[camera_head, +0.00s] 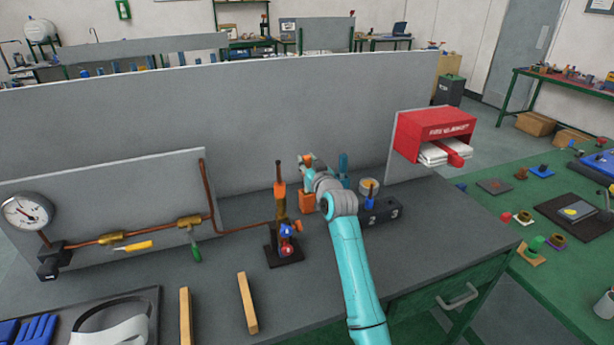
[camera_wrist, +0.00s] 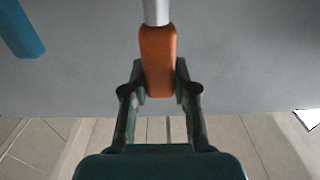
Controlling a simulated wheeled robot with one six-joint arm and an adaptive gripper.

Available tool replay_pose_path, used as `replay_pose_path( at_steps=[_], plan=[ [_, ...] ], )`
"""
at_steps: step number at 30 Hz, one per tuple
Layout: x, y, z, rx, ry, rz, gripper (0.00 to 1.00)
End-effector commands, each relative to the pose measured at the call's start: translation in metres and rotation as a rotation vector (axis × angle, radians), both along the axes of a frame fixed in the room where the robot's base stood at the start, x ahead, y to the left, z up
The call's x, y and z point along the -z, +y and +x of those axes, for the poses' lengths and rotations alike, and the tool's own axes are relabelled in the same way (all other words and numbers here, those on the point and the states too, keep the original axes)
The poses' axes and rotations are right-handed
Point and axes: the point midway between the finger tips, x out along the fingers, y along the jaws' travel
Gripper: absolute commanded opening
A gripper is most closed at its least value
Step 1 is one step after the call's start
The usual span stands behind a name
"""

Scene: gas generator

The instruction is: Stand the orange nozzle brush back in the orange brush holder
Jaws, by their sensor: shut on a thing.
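My gripper (camera_wrist: 159,92) is shut on the orange handle of the nozzle brush (camera_wrist: 157,58), one finger on each side. A grey metal shaft (camera_wrist: 156,12) runs from the handle to the top edge of the wrist view; the brush's far end is out of that view. In the head view my gripper (camera_head: 306,161) is above the workbench, in front of the grey partition, and the brush is hard to make out there. The orange block that looks like the brush holder (camera_head: 306,203) stands just below the gripper, partly hidden by my arm.
A burner on a dark base (camera_head: 285,250) stands left of the holder. A blue upright object (camera_head: 343,164) and a dark block (camera_head: 382,213) with a round tin (camera_head: 368,189) are to the right. A red box (camera_head: 434,132) hangs on the right panel. Wooden strips lie in front.

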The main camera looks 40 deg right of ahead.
Motion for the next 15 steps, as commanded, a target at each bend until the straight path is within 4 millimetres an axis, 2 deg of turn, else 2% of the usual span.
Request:
replay_pose_path(
  at_steps=[9, 15],
  plan=[
    [0.04, 0.0, 0.0, 0.0, 0.001, 0.001, 0.0],
    [0.042, 0.0, 0.0, 0.001, -0.001, 0.0, 0.0]
  ],
)
